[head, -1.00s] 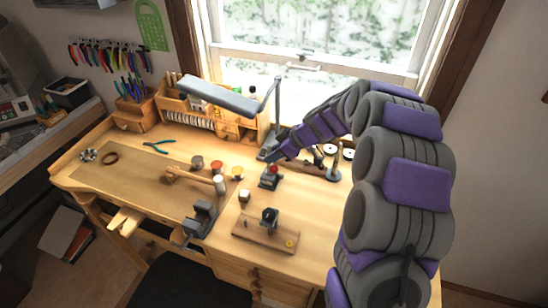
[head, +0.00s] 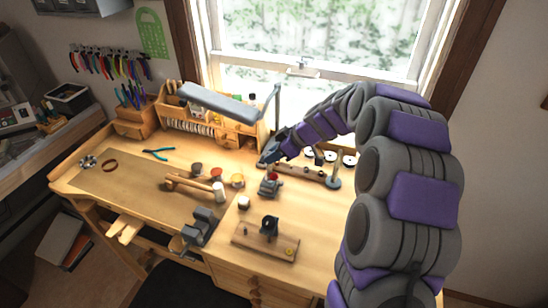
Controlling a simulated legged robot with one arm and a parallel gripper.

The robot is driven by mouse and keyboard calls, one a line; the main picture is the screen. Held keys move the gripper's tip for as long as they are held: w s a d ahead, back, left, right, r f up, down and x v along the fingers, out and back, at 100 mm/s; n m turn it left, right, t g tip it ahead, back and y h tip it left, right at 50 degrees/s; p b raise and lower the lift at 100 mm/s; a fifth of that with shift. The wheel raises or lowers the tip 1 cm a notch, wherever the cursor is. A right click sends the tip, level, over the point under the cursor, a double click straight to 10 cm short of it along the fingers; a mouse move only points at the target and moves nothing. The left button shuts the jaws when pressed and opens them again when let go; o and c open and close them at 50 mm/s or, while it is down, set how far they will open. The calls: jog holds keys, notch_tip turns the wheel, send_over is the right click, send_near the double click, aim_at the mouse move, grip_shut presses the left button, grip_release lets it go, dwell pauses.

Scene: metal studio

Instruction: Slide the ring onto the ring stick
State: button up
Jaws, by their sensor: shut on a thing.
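My gripper (head: 268,158) is over the back middle of the bench, just behind a small dark block with a red top (head: 269,183). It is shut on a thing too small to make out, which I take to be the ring. An upright grey tapered post on a round base (head: 335,176), which looks like the ring stick, stands to the right of my gripper. No ring can be made out on it.
The bench (head: 318,225) holds a wooden mallet (head: 190,186), several small jars, a vise (head: 199,225) and a wooden board with a dark tool (head: 265,241). A lamp (head: 218,102) reaches over the back. The right front is clear.

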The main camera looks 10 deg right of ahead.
jog(key=shift+r, duration=0.65)
jog(key=shift+r, duration=0.1)
jog(key=shift+r, duration=1.55)
